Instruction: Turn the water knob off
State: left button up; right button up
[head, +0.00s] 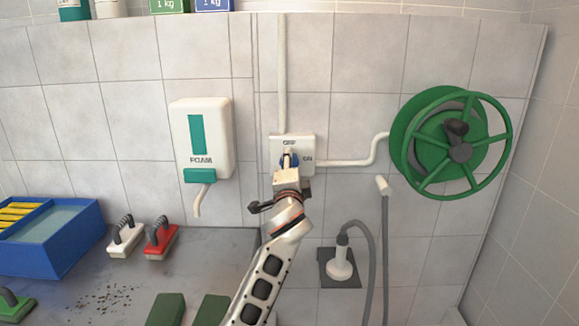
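The water knob (283,160) is blue and sits on a white wall plate (308,143) marked OFF at the top and ON at the right. My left gripper (289,157) is at the plate, right in front of the knob, and covers most of it. Only bits of blue show beside the fingers. I cannot tell which mark the knob points to, nor whether the fingers are closed on it. My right gripper is not in view.
A foam dispenser (220,140) hangs left of the plate, and a green hose reel (415,145) right of it. A grey hose (385,250) hangs below. A blue tub (70,245) and brushes (160,240) stand on the grey counter (205,255) at lower left.

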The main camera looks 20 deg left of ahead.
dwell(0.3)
pick_arm(q)
jog(key=o, duration=1.1)
jog(key=v, duration=0.7)
jog(key=shift+s+d, duration=0.1)
jog(key=shift+s, duration=0.15)
